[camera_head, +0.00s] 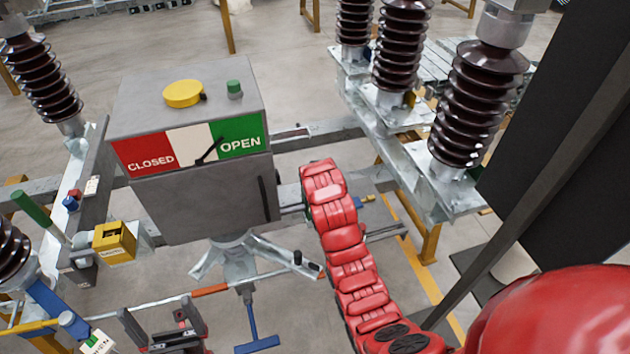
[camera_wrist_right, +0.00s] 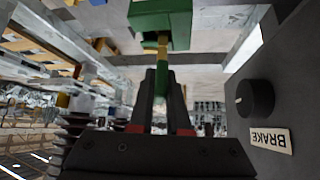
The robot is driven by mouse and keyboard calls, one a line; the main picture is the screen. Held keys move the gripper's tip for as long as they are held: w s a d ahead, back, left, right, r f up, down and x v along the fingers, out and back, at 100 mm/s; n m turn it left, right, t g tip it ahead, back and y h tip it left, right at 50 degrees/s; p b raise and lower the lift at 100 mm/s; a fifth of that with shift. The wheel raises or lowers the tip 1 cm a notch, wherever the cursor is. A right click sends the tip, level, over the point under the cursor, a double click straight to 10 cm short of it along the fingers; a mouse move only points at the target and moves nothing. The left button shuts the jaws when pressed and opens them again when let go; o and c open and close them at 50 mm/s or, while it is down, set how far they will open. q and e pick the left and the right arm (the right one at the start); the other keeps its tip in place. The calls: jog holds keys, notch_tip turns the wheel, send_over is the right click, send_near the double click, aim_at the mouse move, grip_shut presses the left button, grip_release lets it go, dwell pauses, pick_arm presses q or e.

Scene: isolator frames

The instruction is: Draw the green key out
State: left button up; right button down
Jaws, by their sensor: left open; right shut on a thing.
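In the right wrist view my right gripper (camera_wrist_right: 160,76) is shut on a green key (camera_wrist_right: 160,92), which stands upright between the two dark fingers. A yellow brass-coloured piece (camera_wrist_right: 162,52) shows between the key and a green lock housing (camera_wrist_right: 160,20) above the fingertips. I cannot tell how deep the key sits in it. In the head view my right arm reaches to the right side of the grey CLOSED/OPEN box (camera_head: 205,205), and the gripper and key are hidden there. My left gripper (camera_head: 158,310) is open and empty at the lower left, below the box.
A black BRAKE knob (camera_wrist_right: 254,98) sits on a grey panel to the right in the wrist view. The box carries a yellow cap (camera_head: 184,94) and a green knob (camera_head: 234,88). A yellow padlock-like block (camera_head: 115,240) and green lever (camera_head: 34,208) stand left. Brown insulators (camera_head: 480,105) stand right.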

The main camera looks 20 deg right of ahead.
jog(key=shift+r, duration=2.3)
